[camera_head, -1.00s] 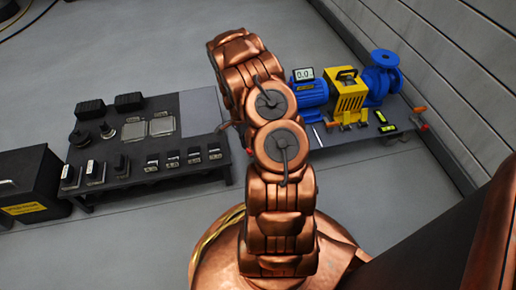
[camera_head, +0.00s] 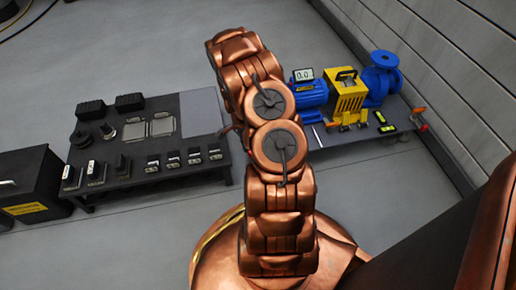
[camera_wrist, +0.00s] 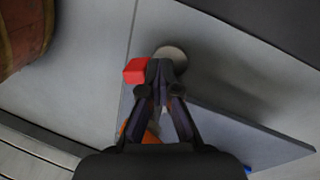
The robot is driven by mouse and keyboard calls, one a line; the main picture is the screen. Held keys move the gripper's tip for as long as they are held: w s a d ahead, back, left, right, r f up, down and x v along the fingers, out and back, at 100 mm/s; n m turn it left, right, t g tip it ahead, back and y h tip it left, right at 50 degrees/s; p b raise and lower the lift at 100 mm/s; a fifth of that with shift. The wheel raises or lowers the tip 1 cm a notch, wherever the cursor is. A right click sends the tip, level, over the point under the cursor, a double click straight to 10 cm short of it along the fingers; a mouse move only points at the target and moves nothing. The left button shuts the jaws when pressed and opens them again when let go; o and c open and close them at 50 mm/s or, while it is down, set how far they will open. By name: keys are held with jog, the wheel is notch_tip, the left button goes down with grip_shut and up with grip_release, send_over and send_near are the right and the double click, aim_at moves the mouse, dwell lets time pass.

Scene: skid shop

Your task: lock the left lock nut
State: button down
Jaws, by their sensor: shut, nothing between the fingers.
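In the wrist view my gripper (camera_wrist: 163,75) is shut and empty, its fingertips close together. A red block (camera_wrist: 135,71) is just left of the fingertips, and a round grey-brown disc (camera_wrist: 171,54) is just beyond them. I cannot tell whether the fingers touch either. An orange part (camera_wrist: 150,136) is partly hidden behind the fingers. In the head view the skid (camera_head: 345,147) carries a blue motor (camera_head: 309,94), a yellow guard (camera_head: 346,95) and a blue pump (camera_head: 381,75). My arm hides my gripper and the skid's left end there. I cannot make out which part is the left lock nut.
A dark table (camera_head: 199,107) with several tools and blocks stands to the left. A black bin (camera_head: 30,180) stands at far left. A ribbed wall (camera_head: 440,65) runs close behind and right of the skid. The floor between table and skid is largely behind my arm.

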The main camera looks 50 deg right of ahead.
jog(key=shift+s, duration=0.2)
jog(key=shift+s+a, duration=0.3)
jog(key=shift+s, duration=0.45)
jog(key=shift+p, duration=0.3)
jog(key=shift+s+a, duration=0.1)
jog(key=shift+s, duration=1.55)
jog(key=shift+w, duration=0.1)
jog(key=shift+w+a, duration=0.25)
jog(key=shift+a, duration=0.1)
